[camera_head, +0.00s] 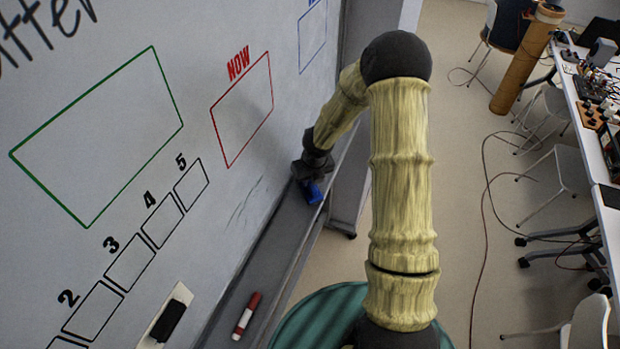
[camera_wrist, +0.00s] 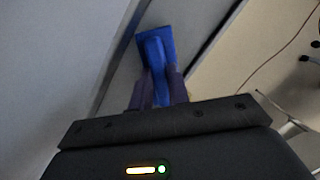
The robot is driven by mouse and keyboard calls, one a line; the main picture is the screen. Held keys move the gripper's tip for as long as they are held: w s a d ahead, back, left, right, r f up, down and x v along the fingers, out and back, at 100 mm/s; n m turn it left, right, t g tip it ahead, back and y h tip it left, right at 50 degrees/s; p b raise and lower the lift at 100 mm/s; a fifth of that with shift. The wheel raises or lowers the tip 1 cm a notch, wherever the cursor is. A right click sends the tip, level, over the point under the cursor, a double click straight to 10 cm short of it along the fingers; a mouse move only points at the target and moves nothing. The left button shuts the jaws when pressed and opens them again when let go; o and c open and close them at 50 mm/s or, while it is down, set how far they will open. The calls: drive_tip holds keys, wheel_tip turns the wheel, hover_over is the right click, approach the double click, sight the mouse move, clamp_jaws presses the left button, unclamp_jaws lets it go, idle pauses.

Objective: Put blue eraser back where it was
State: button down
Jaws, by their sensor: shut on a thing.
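The blue eraser (camera_head: 314,192) is at the whiteboard's grey ledge (camera_head: 262,258), below and right of the red NOW box. My gripper (camera_head: 309,180) is at the eraser, its fingers shut on it. In the wrist view the blue eraser (camera_wrist: 157,46) shows between the two dark fingers of my gripper (camera_wrist: 160,78), with its wide blue part beyond the fingertips. The grey ledge runs behind it. I cannot tell whether the eraser touches the ledge.
A red and white marker (camera_head: 246,315) lies on the ledge's near part. A black eraser (camera_head: 168,320) on a pale plate is on the whiteboard (camera_head: 110,60). A green ribbed round thing (camera_head: 318,318) stands below my arm. Chairs and a cluttered table (camera_head: 590,130) are at right.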

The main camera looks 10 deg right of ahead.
drive_tip(key=shift+f+b, duration=0.3)
drive_tip(key=shift+f, duration=0.15)
drive_tip(key=c, duration=1.3)
unclamp_jaws()
drive_tip(key=shift+c, duration=0.2)
drive_tip(key=shift+r, duration=0.1)
drive_tip(key=shift+r+p, duration=0.45)
drive_tip(key=shift+r, duration=0.25)
drive_tip(key=p+v, duration=0.1)
drive_tip(key=v, duration=1)
drive_tip(key=shift+s+r+p, duration=0.2)
drive_tip(key=shift+p, duration=0.2)
